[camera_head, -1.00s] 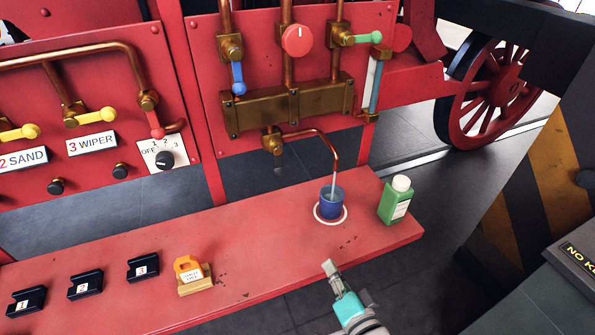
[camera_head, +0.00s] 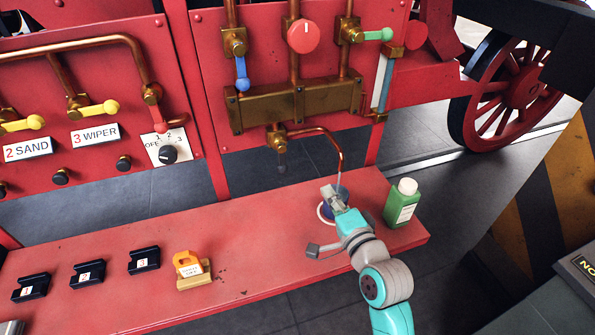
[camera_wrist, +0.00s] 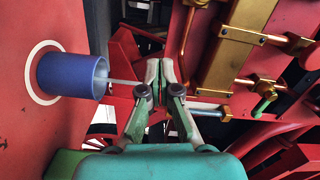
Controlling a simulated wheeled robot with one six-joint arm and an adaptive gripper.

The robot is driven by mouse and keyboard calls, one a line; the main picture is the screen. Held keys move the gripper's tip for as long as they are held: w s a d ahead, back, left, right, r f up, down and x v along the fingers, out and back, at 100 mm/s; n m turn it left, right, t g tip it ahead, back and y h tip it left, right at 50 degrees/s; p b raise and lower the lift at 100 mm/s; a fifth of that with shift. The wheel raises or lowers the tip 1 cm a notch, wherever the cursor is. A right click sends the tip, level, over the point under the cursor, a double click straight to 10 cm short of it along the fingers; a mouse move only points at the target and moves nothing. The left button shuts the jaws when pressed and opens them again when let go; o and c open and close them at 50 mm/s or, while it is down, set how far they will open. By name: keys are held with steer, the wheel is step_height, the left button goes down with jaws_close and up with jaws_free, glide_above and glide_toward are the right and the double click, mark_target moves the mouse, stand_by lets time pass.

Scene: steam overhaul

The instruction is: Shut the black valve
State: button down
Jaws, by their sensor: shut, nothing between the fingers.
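The black valve is on a brass fitting (camera_head: 277,137) under the brass manifold. Its dark handle (camera_head: 282,160) hangs straight down against the dark floor and is hard to make out. A copper spout (camera_head: 340,155) runs from this fitting to the right and bends down towards the blue cup (camera_head: 344,191). My gripper (camera_head: 329,192) is shut and empty, in front of the cup in the head view, below and to the right of the black handle. In the wrist view my gripper's fingers (camera_wrist: 160,80) are closed, right of the blue cup (camera_wrist: 72,76). I cannot pick out the black handle there.
The manifold (camera_head: 290,104) carries a blue handle (camera_head: 242,74), a red knob (camera_head: 303,36) and a green handle (camera_head: 374,35). A green bottle (camera_head: 403,203) stands right of the cup on the red shelf (camera_head: 250,240).

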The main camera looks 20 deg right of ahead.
mark_target(282, 159)
steer(key=w+a, duration=0.4)
steer(key=w, duration=0.6)
steer(key=shift+w+a+f, duration=0.2)
steer(key=shift+w+f, duration=0.2)
steer(key=shift+f, duration=0.05)
